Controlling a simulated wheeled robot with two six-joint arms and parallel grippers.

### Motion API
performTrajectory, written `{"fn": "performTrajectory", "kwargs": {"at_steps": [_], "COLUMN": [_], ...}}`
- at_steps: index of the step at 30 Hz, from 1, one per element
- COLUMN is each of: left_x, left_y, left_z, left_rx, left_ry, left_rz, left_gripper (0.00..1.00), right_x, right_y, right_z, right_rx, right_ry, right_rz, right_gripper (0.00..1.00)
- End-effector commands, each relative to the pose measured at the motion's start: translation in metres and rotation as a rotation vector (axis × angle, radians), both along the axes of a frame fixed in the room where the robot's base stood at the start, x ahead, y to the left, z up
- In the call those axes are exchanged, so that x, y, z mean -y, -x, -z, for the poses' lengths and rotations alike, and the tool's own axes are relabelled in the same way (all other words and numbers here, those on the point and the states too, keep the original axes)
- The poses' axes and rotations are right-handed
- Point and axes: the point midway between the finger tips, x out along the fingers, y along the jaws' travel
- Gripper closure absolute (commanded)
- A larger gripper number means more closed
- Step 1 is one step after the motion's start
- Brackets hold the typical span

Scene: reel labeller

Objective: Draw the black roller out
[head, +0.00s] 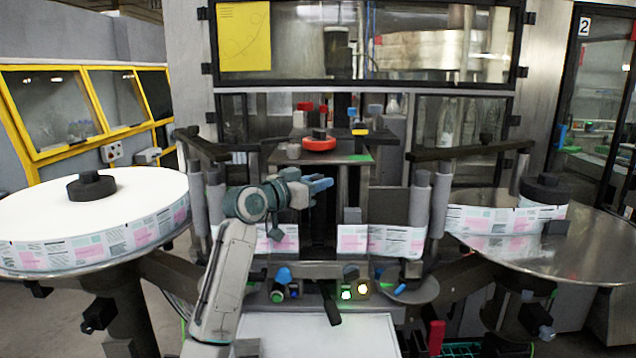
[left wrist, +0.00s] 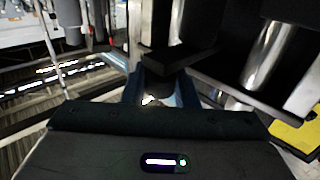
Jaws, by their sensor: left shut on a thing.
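My left gripper (head: 322,186) reaches in from the left at the centre of the labelling machine, its blue-grey fingers pointing right. In the left wrist view its two blue fingers (left wrist: 158,92) are shut on a dark part, which I take to be the black roller (left wrist: 180,57). A black block-like end of it lies just beyond the fingertips, and most of its body is hidden. In the head view the fingers and dark machine parts hide where the roller sits. My right gripper is not in view.
A large label reel (head: 90,215) stands at left and a steel disc (head: 590,250) with a smaller reel at right. Grey vertical rollers (head: 418,210) flank the centre. A red knob (head: 319,144) sits above the gripper. A white tray (head: 320,335) below is clear.

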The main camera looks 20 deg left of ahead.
Motion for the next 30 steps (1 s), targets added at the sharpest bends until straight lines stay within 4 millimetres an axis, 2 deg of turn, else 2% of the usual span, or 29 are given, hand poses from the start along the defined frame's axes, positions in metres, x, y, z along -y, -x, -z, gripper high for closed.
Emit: {"fn": "performTrajectory", "kwargs": {"at_steps": [1, 3, 7, 8, 11, 15, 22, 27, 30], "left_x": [0.005, 0.006, 0.006, 0.006, 0.005, 0.005, 0.001, -0.012, -0.022], "left_y": [0.004, 0.004, 0.004, 0.004, 0.004, 0.004, 0.009, 0.033, 0.053], "left_z": [0.0, -0.001, -0.001, -0.001, -0.001, -0.002, -0.001, 0.001, 0.002], "left_rx": [0.0, 0.0, 0.0, 0.001, 0.001, 0.003, 0.006, 0.007, 0.007], "left_ry": [0.004, 0.004, 0.005, 0.005, 0.004, 0.004, 0.002, -0.001, -0.002], "left_rz": [0.016, 0.017, 0.017, 0.017, 0.016, 0.015, 0.013, 0.011, 0.012], "left_gripper": [1.0, 1.0, 1.0, 0.72, 0.53, 0.53, 0.53, 0.53, 0.53], "right_x": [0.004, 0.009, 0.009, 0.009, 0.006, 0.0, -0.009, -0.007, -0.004], "right_y": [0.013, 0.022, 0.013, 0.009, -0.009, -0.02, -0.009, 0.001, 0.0], "right_z": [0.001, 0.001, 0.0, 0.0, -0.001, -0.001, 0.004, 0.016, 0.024], "right_rx": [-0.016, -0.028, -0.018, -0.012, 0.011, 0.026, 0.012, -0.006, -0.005], "right_ry": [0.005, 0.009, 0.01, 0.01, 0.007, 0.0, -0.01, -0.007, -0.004], "right_rz": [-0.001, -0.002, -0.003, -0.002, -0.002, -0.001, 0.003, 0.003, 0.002], "right_gripper": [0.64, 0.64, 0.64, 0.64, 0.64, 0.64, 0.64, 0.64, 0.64]}}
